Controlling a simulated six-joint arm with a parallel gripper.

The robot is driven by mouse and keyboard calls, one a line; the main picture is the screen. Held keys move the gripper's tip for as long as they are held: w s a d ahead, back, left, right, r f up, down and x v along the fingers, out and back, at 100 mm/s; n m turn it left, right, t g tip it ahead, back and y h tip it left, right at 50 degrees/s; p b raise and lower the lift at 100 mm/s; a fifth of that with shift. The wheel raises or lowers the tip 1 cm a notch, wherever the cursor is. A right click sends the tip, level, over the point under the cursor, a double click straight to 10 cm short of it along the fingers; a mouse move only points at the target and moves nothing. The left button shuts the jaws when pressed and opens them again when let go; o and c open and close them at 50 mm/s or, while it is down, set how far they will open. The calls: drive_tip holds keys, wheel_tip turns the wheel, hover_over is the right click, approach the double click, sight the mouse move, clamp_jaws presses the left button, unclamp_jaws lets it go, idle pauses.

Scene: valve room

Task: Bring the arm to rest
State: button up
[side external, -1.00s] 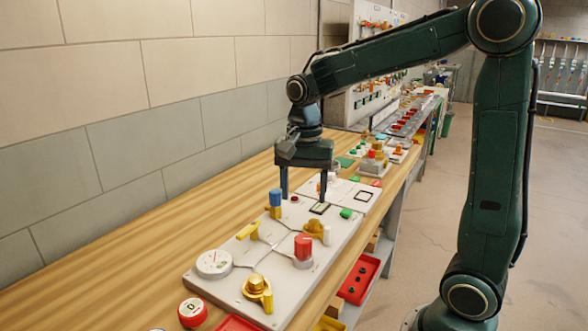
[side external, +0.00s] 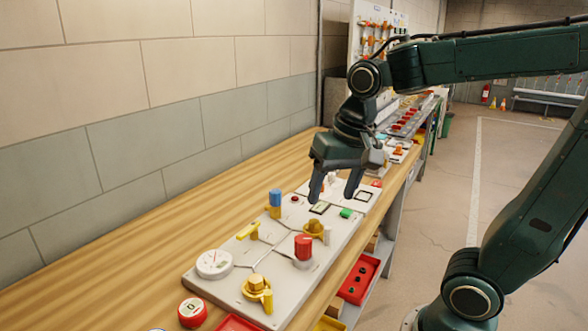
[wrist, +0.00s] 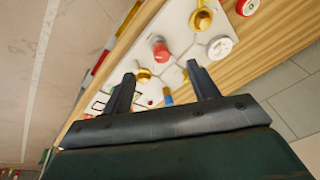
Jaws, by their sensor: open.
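My gripper (side external: 333,190) is open and empty above the far part of the white valve panel on the wooden bench. Its two fingers point down and slightly forward, with a gap between them. In the wrist view, my gripper (wrist: 160,80) shows both fingers apart with nothing between them. The white panel (side external: 228,285) carries a blue-topped valve (side external: 275,198), a red knob (side external: 303,246), yellow handles (side external: 257,287) and a round gauge (side external: 214,264). The fingers appear clear of the panel parts.
The wooden bench (side external: 130,270) runs along the block wall (side external: 140,130). A loose red round part (side external: 192,312) lies near its front left. Red trays (side external: 359,279) sit beneath the bench edge. Open floor (side external: 430,220) lies to the right.

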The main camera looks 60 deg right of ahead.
drive_tip(key=s+a+n+t, duration=0.2)
drive_tip(key=s+n, duration=0.4)
drive_tip(key=s, duration=0.1)
drive_tip(key=shift+s+f+n+t, duration=0.2)
drive_tip(key=shift+s+n+t, duration=0.1)
drive_tip(key=shift+n+t, duration=0.1)
